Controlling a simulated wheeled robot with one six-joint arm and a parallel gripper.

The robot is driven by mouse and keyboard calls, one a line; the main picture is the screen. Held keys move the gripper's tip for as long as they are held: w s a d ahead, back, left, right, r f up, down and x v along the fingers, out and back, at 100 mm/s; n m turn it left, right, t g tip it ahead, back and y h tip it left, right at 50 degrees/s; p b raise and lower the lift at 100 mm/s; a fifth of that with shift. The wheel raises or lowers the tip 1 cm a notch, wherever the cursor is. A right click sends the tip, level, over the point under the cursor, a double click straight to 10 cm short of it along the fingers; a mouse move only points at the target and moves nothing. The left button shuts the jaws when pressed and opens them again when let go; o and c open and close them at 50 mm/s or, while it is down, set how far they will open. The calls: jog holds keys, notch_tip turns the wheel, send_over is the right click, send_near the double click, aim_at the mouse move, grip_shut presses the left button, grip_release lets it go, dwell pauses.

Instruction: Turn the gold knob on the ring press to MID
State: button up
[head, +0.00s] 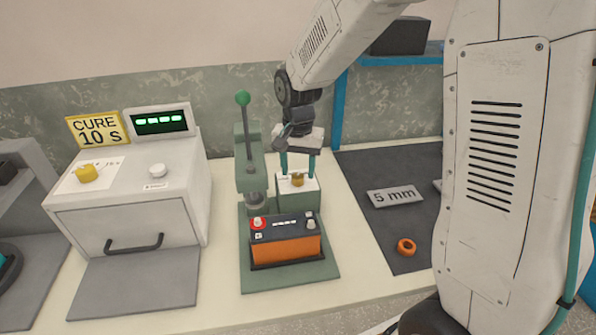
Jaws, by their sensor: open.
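The green ring press (248,170) stands on the bench with a green-balled lever at its top. Its gold knob (297,180) sits on a white-topped box at the press's right side; its pointer and markings are too small to read. My gripper (298,170) points down just above the gold knob, with its two teal fingers apart on either side. I cannot tell whether the fingers touch the knob. An orange and black battery (286,246) sits on the press base in front of the knob box.
A white cure oven (180,205) with a gold knob (86,173), a white knob and a yellow sign stands left. A dark mat (400,225) at right holds a "5 mm" plate (395,196) and an orange ring (406,247). A blue shelf is behind.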

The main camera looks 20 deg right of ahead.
jog(key=shift+f, duration=0.75)
jog(key=c, duration=1)
jog(key=shift+o, duration=0.2)
jog(key=shift+n, duration=0.4)
jog(key=n, duration=0.3)
jog(key=shift+n, duration=2.5)
